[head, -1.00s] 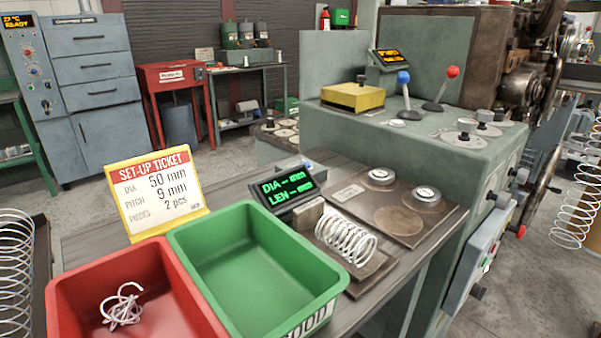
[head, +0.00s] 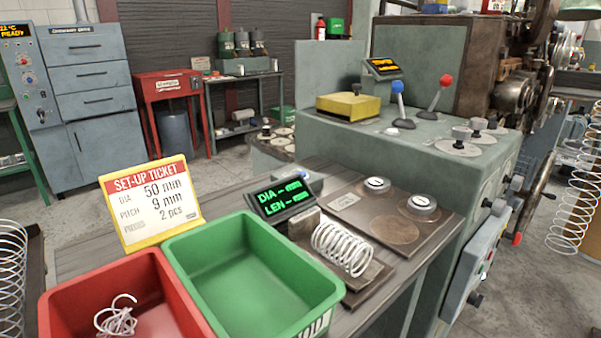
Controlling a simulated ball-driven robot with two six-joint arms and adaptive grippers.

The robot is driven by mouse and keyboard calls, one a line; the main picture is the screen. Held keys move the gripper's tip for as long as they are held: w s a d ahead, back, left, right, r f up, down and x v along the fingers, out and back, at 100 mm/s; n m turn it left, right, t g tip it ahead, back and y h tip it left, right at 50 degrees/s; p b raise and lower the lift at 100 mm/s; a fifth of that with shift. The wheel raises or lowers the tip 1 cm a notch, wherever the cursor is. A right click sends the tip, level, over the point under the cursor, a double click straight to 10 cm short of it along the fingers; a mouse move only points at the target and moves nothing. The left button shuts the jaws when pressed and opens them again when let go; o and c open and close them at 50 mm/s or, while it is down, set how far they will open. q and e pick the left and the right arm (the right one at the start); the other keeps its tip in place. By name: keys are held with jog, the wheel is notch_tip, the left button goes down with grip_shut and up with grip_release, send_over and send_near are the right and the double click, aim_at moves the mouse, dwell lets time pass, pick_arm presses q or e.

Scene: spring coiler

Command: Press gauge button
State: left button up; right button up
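The gauge display (head: 282,198) stands on the bench behind the green bin, with green text reading DIA and LEN with dashes for numbers. A small button with a blue-white cap (head: 304,173) shows just behind the display's right edge; its base is partly hidden. A coiled spring (head: 342,248) lies on its side on the gauge's dark base plate (head: 352,288), against a small block (head: 303,222). Neither of my grippers is in view.
A red bin (head: 75,300) with tangled wire (head: 116,318) and an empty green bin (head: 190,245) stand in front. The yellow set-up ticket (head: 150,203) is behind them. A plate with round weights (head: 422,205) lies right of the gauge. The coiler (head: 440,160) rises behind.

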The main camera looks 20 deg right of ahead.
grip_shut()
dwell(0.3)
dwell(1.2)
